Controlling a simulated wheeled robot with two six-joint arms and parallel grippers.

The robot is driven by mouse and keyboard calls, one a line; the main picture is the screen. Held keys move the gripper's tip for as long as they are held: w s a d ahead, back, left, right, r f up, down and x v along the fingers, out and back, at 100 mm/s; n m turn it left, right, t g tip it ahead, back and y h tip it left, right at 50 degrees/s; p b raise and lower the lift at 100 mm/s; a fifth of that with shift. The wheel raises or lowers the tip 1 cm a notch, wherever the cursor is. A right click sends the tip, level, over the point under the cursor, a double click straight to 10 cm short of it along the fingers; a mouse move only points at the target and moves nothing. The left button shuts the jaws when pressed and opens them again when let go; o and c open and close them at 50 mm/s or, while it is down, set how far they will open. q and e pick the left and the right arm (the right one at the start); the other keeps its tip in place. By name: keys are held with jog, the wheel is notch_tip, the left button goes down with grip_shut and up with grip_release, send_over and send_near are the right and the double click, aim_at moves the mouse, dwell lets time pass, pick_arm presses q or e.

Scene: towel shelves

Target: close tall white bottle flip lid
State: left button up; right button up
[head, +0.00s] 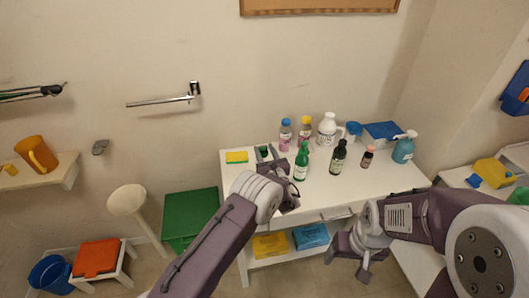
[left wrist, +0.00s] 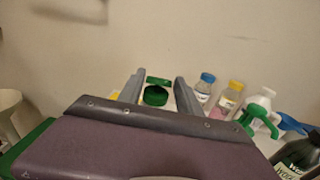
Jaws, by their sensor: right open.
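A green flip lid (left wrist: 155,95) shows between the fingers of my left gripper (left wrist: 157,92) in the left wrist view. Its flap stands raised behind the round cap, so the lid looks open. In the head view the green lid (head: 264,152) sits at the table's left part, between the fingertips of my left gripper (head: 265,154). The bottle body under it is mostly hidden by the gripper. The left fingers are apart, one on each side of the lid, with visible gaps. My right gripper (head: 347,262) is open and empty, low in front of the table.
The white table (head: 400,180) also holds a green bottle (head: 301,163) close right of the left gripper, a dark bottle (head: 338,158), a white jug (head: 327,128), a blue-capped bottle (head: 285,136), a yellow-capped bottle (head: 305,132) and a yellow sponge (head: 237,157).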

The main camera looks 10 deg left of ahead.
pick_arm(q)
jog(key=shift+o, duration=0.9)
jog(key=b+v, duration=0.1)
jog(key=v, duration=0.8)
jog(key=shift+b, duration=0.4)
jog(key=shift+d, duration=0.1)
